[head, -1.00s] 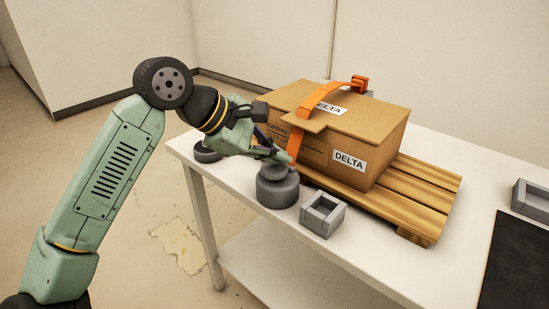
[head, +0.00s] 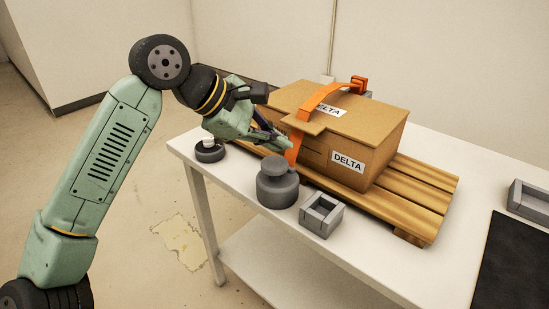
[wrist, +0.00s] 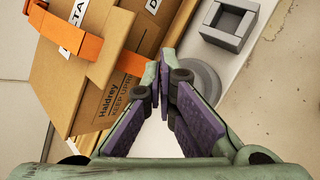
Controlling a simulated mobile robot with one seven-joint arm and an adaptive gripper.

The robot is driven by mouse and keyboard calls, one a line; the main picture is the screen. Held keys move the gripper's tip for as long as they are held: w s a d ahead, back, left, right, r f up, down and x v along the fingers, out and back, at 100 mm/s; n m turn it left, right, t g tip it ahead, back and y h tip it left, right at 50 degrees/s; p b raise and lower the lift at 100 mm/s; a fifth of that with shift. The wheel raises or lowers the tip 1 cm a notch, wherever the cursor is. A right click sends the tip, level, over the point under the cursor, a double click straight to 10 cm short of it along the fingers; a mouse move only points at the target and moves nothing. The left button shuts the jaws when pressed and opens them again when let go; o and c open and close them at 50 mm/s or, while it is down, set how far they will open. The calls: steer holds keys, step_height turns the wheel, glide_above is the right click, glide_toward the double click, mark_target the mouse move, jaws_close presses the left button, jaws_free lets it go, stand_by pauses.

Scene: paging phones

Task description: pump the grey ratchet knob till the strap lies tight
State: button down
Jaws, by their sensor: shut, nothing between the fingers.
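The grey ratchet knob (head: 274,167) stands on a round grey base (head: 278,190) at the table's front edge. The orange strap (head: 320,96) runs over the cardboard box (head: 375,130) and down its near side. Over the lid it bows upward, with a gap beneath it. My gripper (head: 284,146) is shut and empty, above and behind the knob, close to the strap's lower end. In the wrist view, my fingertips (wrist: 165,66) meet in front of part of the round grey unit (wrist: 206,82); the fingers hide the rest of it.
The box lies on a wooden pallet (head: 437,184) on the white table (head: 375,240). A square grey holder (head: 321,216) stands just right of the knob. A black mat (head: 515,260) lies at right.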

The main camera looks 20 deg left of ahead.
mark_target(275, 163)
steer(key=shift+r+p, duration=0.8)
steer(key=shift+r, duration=1.15)
steer(key=shift+a, duration=0.1)
stand_by(0.6)
